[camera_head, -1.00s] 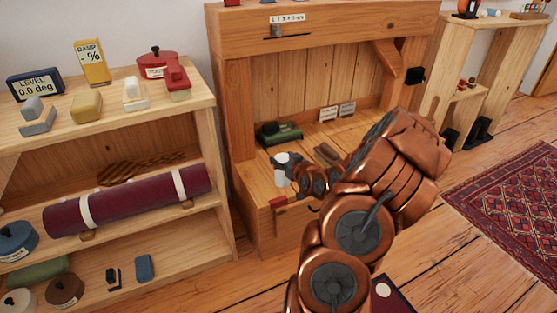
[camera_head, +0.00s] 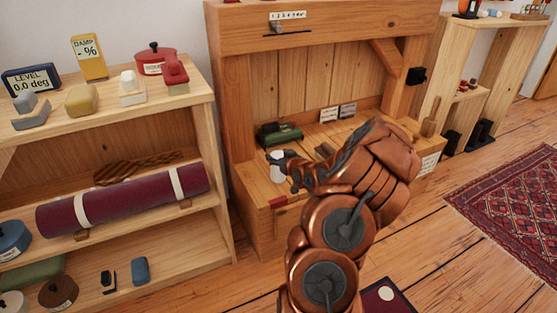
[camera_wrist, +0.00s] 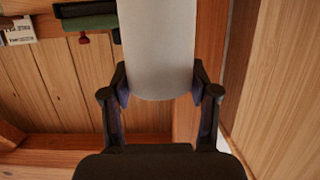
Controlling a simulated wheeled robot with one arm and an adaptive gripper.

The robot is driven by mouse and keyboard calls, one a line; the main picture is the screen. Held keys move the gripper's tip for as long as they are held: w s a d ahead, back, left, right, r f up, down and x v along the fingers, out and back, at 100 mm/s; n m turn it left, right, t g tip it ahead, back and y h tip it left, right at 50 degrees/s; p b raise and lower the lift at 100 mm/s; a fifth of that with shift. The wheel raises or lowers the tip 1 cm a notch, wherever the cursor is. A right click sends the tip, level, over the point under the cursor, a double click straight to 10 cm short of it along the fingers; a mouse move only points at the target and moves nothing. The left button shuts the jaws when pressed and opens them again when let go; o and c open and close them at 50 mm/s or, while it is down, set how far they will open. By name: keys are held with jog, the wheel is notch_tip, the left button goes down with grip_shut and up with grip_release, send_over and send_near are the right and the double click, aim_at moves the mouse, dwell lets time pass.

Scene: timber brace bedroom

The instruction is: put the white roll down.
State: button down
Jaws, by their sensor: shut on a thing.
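The white roll (camera_head: 276,172) is upright at the left end of the wooden bench (camera_head: 250,179), just above or on its top; I cannot tell whether its base touches the wood. My gripper (camera_head: 283,161) is shut on the roll from the right side. In the wrist view the pale roll (camera_wrist: 158,45) fills the top middle, with the two dark fingers of my gripper (camera_wrist: 158,85) pressed against its sides. The roll's far end is cut off by the wrist view's edge.
A dark green object (camera_head: 279,133) stands behind the roll on the bench. White label cards (camera_head: 338,112) lean at the back. A shelf with a maroon roll (camera_head: 125,199) stands to the left.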

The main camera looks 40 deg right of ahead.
dwell(0.3)
jog(key=shift+c, duration=1.4)
grip_release()
jog(key=shift+r, duration=0.1)
jog(key=shift+s+a+r+p, duration=0.2)
jog(key=shift+s+p, duration=0.15)
jog(key=shift+s, duration=0.25)
jog(key=p+v, duration=0.2)
jog(key=v, duration=0.8)
jog(key=shift+s, duration=0.25)
